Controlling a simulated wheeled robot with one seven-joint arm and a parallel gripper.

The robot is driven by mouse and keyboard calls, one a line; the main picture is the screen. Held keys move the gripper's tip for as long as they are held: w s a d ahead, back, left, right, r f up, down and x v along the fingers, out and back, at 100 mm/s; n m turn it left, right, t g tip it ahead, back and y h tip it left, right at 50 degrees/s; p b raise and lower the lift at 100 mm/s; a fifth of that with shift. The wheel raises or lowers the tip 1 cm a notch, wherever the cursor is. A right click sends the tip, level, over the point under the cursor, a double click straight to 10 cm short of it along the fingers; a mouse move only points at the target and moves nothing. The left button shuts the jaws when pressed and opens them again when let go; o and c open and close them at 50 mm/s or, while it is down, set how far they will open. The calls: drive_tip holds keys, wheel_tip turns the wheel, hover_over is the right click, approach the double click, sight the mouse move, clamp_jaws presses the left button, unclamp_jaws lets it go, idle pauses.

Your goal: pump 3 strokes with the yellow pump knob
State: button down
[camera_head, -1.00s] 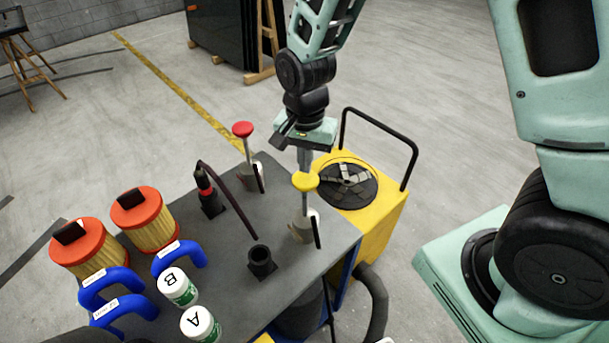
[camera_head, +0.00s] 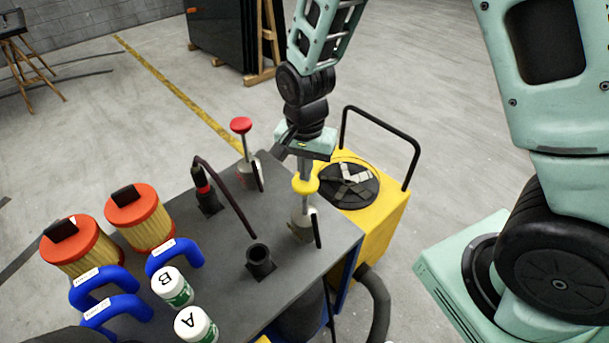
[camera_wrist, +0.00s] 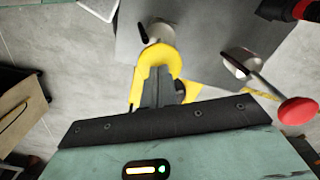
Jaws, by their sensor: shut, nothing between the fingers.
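The yellow pump knob (camera_head: 304,186) tops an upright rod on a grey pump body (camera_head: 302,228) at the table's right edge. My gripper (camera_head: 304,179) points down right above the knob, its fingers shut with nothing between them. In the wrist view the shut fingertips (camera_wrist: 158,78) overlap the yellow knob (camera_wrist: 176,60). They appear to touch its top, though a small gap cannot be ruled out.
A red-knobbed pump (camera_head: 241,125) stands behind left on the grey table (camera_head: 225,240). A yellow cart (camera_head: 385,225) stands right.

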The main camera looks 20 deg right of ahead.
drive_tip(key=shift+s+f+b, duration=0.1)
drive_tip(key=shift+f+b, duration=2.4)
drive_tip(key=shift+f, duration=1.4)
drive_tip(key=shift+r+p, duration=5.1)
drive_tip(key=shift+r, duration=0.85)
wheel_tip(320, 180, up, 6)
drive_tip(key=p, duration=0.5)
